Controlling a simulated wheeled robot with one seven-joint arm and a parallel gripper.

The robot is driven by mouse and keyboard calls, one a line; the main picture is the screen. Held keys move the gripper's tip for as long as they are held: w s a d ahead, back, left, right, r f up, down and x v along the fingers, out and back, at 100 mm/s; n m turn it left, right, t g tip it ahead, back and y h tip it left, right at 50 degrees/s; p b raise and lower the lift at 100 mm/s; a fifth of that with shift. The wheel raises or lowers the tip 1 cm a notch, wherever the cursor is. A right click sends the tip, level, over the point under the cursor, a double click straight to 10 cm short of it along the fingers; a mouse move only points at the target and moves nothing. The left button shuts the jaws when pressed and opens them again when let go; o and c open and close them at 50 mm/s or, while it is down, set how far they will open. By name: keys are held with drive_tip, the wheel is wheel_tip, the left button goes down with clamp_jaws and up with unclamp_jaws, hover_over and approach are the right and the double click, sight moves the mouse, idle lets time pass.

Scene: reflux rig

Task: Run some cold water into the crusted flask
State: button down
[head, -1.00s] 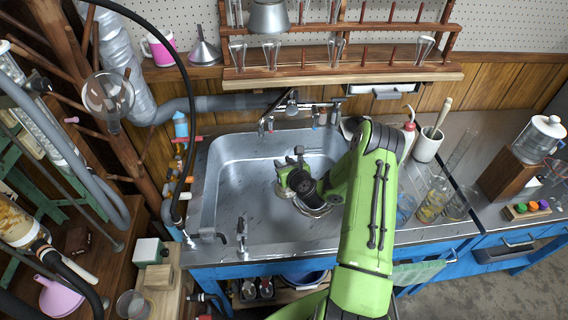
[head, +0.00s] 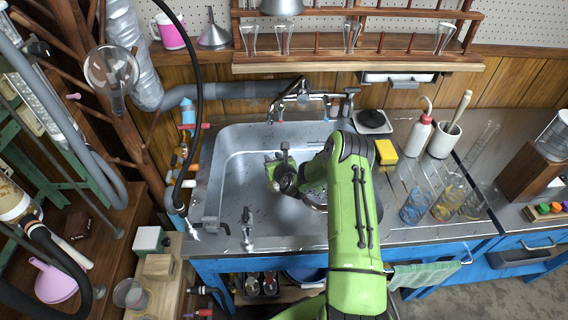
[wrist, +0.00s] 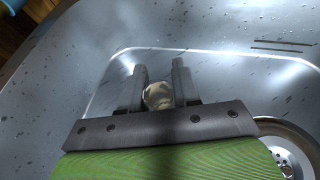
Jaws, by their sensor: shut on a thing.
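My gripper (head: 277,160) is low inside the steel sink (head: 235,150), left of the sink's middle. In the wrist view my gripper (wrist: 158,88) has its two dark fingers closed on a small, rounded, off-white mottled thing, likely the crusted flask's neck or top (wrist: 158,96). The rest of that thing is hidden behind the gripper, so its tilt and contents cannot be told. In the head view I cannot make it out. The faucet (head: 303,98) stands at the sink's back edge, with a blue-marked tap (head: 333,112) on its right. No running water is visible.
Glass beakers (head: 416,207) are at the front right. A black hose (head: 200,90) hangs on the left. A drain (wrist: 288,163) shows in the wrist view.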

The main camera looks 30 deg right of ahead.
drive_tip(key=shift+w+a, duration=0.3)
drive_tip(key=shift+w, duration=0.3)
drive_tip(key=shift+f+b, duration=0.4)
drive_tip(key=shift+f, duration=0.25)
drive_tip(key=c, duration=0.7)
unclamp_jaws()
drive_tip(key=shift+c, duration=0.2)
